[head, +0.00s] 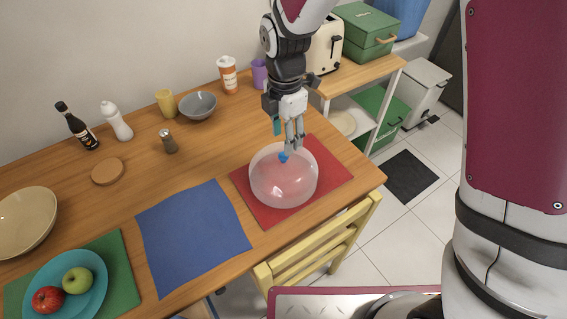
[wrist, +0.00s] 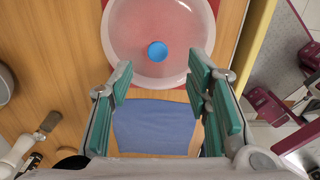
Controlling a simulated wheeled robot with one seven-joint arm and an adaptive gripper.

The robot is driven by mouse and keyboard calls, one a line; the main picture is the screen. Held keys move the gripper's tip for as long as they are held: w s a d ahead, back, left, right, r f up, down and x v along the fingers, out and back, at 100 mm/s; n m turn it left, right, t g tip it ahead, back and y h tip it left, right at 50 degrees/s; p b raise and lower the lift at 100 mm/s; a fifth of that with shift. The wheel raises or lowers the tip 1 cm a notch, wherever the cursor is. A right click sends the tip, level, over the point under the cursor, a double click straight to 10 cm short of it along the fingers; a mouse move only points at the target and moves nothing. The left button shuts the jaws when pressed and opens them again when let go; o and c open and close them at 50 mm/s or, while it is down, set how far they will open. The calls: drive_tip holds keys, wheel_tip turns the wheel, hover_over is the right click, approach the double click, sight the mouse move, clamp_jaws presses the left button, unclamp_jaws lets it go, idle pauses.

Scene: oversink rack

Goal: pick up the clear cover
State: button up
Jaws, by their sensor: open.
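The clear cover (head: 284,184) is a see-through dome with a small blue knob (head: 283,157) on top. It rests on the red mat (head: 334,172) near the right end of the table. In the wrist view the cover (wrist: 130,35) is at the top, with its blue knob (wrist: 157,51) near the middle. My gripper (head: 291,148) is above the cover in the head view, its fingers pointing down close to the knob. In the wrist view my gripper (wrist: 165,95) is open, with nothing between its fingers. I cannot tell whether a finger touches the cover.
A blue mat (head: 192,235) lies bare left of the cover. A teal plate (head: 93,262) with two apples is at the front left. A grey bowl (head: 197,106), pepper mill (head: 168,141) and bottles stand farther back. A yellow chair (head: 318,250) is at the table's front edge.

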sight(284, 155)
drive_tip(key=shift+a+f, duration=0.15)
drive_tip(key=shift+f, duration=3.35)
clamp_jaws()
